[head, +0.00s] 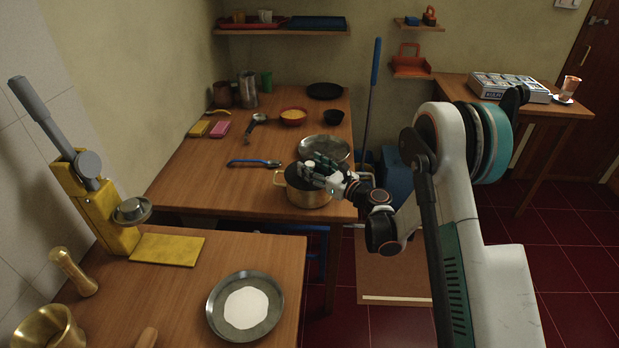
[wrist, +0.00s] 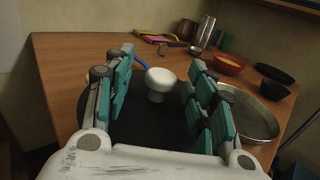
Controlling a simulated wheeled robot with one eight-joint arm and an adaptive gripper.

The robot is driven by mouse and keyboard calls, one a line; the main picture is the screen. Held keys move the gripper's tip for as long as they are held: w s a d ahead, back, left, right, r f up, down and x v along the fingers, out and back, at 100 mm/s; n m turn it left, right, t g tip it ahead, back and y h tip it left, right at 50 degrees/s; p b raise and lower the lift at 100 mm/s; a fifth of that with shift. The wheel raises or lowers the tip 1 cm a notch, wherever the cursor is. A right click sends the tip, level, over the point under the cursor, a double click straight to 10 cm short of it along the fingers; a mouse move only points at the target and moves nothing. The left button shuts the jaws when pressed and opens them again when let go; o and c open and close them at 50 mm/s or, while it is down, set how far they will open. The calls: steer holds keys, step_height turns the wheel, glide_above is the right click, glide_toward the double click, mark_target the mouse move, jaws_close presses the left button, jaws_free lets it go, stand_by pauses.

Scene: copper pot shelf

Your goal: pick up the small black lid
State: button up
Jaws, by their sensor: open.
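The black lid (head: 296,179) lies on a copper-coloured pot (head: 308,198) at the front right of the far wooden table. In the wrist view the lid (wrist: 150,120) is a dark disc with a pale round knob (wrist: 160,80) standing up from it. My gripper (head: 318,172) is over the lid in the head view. In the wrist view my gripper (wrist: 161,68) is open, with teal-padded fingers on the left and right of the knob and visible gaps on both sides. The fingers hide part of the lid's edge.
A metal pan (head: 324,150) lies close behind the pot. A blue-handled utensil (head: 254,163), a red bowl (head: 293,116) and a black bowl (head: 334,117) are on the same table. A yellow press (head: 105,205) stands on the near table. The far table's left front is clear.

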steer(key=shift+x, duration=0.8)
steer(key=shift+d, duration=0.1)
steer(key=shift+c, duration=0.3)
steer(key=c, duration=1.1)
jaws_close()
steer(key=shift+r, duration=0.15)
